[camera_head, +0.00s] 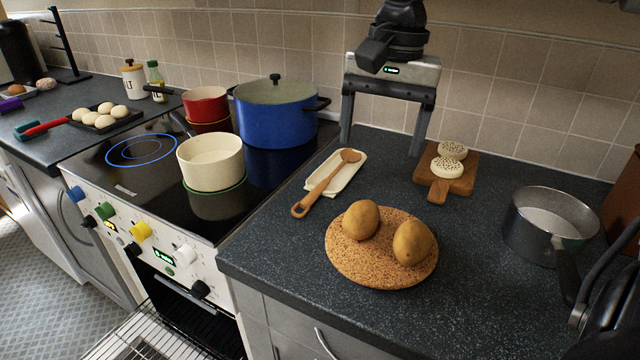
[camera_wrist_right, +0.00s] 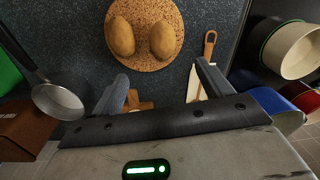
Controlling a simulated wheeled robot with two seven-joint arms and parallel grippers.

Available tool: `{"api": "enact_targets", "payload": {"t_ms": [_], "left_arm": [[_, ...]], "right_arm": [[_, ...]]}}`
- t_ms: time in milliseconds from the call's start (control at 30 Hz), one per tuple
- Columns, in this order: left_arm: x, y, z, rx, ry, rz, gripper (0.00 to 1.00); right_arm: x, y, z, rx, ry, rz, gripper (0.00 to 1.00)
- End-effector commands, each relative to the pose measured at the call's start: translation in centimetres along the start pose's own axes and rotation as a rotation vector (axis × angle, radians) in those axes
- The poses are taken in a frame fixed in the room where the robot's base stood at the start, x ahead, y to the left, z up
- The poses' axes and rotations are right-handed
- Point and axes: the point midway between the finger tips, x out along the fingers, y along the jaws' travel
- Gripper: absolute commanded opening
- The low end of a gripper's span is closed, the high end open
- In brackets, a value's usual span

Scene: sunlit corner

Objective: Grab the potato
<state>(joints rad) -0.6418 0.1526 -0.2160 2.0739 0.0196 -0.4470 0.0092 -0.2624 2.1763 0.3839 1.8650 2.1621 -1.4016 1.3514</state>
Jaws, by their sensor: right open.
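Two brown potatoes lie on a round cork mat (camera_head: 375,275) on the dark speckled counter. The left potato (camera_head: 361,220) and the right potato (camera_head: 412,243) sit a little apart. In the right wrist view the potatoes (camera_wrist_right: 120,37) (camera_wrist_right: 162,40) are near the top, beyond the fingertips. My right gripper (camera_head: 381,138) is open and empty, behind the mat, with its fingers pointing down. In the right wrist view its two fingers (camera_wrist_right: 162,72) are spread wide with nothing between them. My left gripper is not in view.
A wooden spoon (camera_head: 325,185) on a cream rest lies left behind the mat. A wooden board (camera_head: 462,183) with two seeded rounds is behind right. A grey saucepan (camera_head: 545,228) stands right. The stove with pots (camera_head: 210,162) is left. Counter in front of the mat is clear.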

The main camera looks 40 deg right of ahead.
Motion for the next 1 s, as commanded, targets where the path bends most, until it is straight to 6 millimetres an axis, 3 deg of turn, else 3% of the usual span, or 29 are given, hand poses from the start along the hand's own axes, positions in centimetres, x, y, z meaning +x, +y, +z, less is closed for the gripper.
{"api": "enact_targets", "payload": {"t_ms": [167,400,600,867,1000], "left_arm": [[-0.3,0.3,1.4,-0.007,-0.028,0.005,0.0],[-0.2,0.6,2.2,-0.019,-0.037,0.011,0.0],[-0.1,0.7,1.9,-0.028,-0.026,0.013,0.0],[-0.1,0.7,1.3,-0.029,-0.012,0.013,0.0],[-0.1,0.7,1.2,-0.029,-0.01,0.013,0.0]], "right_arm": [[1.2,0.1,0.1,-0.001,-0.003,0.003,0.78],[6.3,0.1,0.1,-0.001,-0.004,0.004,0.78],[9.8,0.1,0.0,0.0,-0.003,0.003,0.78],[11.6,0.1,0.0,0.0,-0.002,0.003,0.78],[13.8,0.1,-0.1,-0.001,-0.004,0.005,0.78]]}}
